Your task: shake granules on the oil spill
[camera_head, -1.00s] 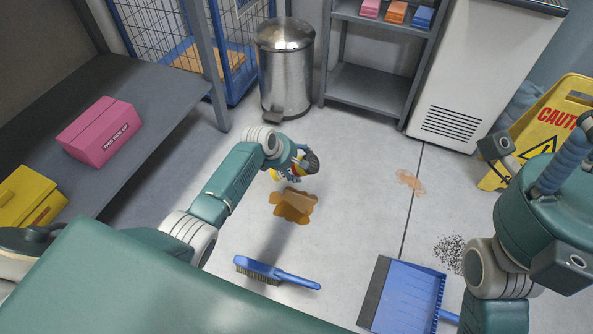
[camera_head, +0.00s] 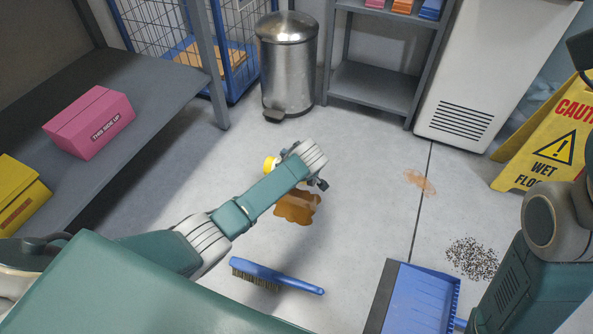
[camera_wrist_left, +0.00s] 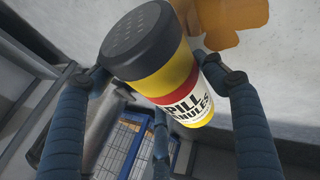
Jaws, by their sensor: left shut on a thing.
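The oil spill (camera_head: 298,208) is a brown-orange puddle on the grey floor, partly behind my left arm in the head view; it also shows at the top of the left wrist view (camera_wrist_left: 235,20). My left gripper (camera_head: 292,166) is shut on the spill granules canister (camera_wrist_left: 178,83), yellow, red and white with a black perforated lid. In the head view only a yellow end of the canister (camera_head: 270,164) shows, just beyond the puddle's upper left; the rest is hidden. The canister's exact tilt is unclear. My right gripper is out of view; only arm links show.
A blue brush (camera_head: 276,276) lies below the puddle, and a blue dustpan (camera_head: 420,300) lies to its right. Dark granules (camera_head: 472,258) and a faint orange stain (camera_head: 420,182) are on the right floor. A steel bin (camera_head: 287,70) and a wet floor sign (camera_head: 545,150) stand around.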

